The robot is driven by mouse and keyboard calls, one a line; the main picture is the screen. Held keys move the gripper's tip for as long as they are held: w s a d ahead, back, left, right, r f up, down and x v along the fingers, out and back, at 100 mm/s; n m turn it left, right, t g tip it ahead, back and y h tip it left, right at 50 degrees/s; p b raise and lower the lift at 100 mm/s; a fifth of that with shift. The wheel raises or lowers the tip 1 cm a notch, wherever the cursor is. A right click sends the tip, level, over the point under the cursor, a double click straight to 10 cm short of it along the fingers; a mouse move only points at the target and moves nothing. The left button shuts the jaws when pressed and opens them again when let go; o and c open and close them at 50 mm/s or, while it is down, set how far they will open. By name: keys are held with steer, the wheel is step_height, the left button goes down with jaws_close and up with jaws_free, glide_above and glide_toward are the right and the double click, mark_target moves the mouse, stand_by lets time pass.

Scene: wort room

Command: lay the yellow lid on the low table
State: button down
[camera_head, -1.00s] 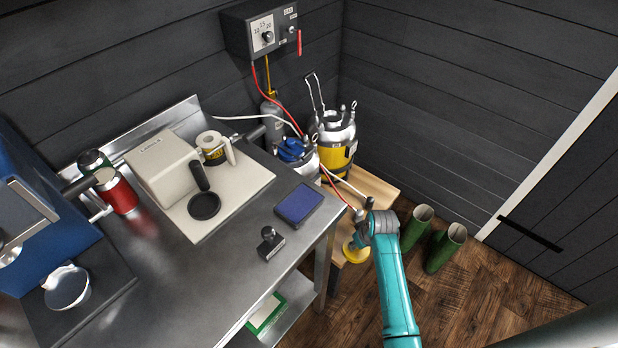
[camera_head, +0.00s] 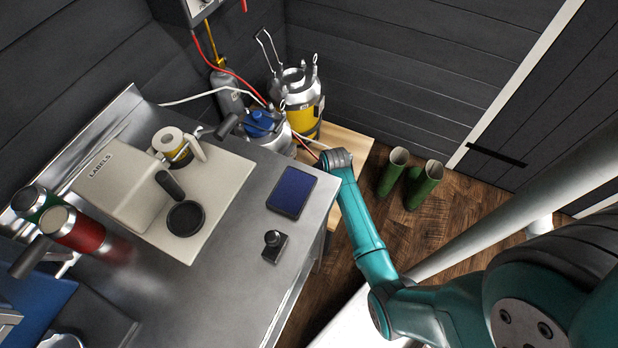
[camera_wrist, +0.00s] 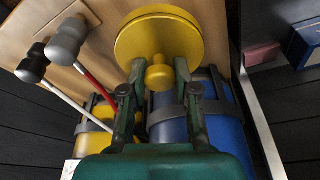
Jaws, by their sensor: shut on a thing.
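The yellow lid (camera_wrist: 160,30) is a round disc with a knob. In the wrist view my gripper (camera_wrist: 159,76) is shut on the knob, one finger on each side. The low table (camera_head: 347,145) is pale wood and stands behind the steel bench. Its wooden top (camera_wrist: 95,15) shows beside the lid in the wrist view. The lid overlaps the table top there; I cannot tell whether it touches. In the head view the lid and my fingertips are hidden.
A yellow-banded canister (camera_head: 306,112) and a blue-topped canister (camera_head: 268,126) stand at the table, with hoses nearby. Green boots (camera_head: 421,187) stand on the floor to the right. The steel bench (camera_head: 225,300) holds a blue pad (camera_head: 291,192) and a black stamp (camera_head: 273,246).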

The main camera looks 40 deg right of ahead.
steer(key=shift+f, duration=3.25)
steer(key=shift+f, duration=0.1)
steer(key=c, duration=0.9)
jaws_free()
steer(key=v, duration=1.2)
